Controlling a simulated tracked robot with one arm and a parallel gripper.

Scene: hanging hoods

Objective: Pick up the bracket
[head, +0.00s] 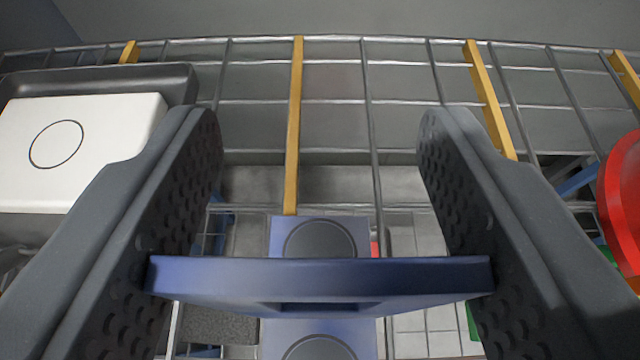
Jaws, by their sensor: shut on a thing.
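My gripper (318,245) shows in the head view with its two dark grey, dimpled fingers at left and right. A blue bracket (320,275) spans the space between the fingers, and they are shut on its two ends. The bracket is a flat bar with a dark slot in its front edge. Blue parts with round dark discs (320,240) show above and below the bar; I cannot tell if they belong to the bracket or lie beneath it. The finger ends hide part of the scene at both sides.
A wire rack (400,85) with yellow strips (295,120) runs across the back. A dark tray (180,82) holding a white box (90,140) is at left. A red round thing (625,205) is at the right edge. A tiled floor shows below.

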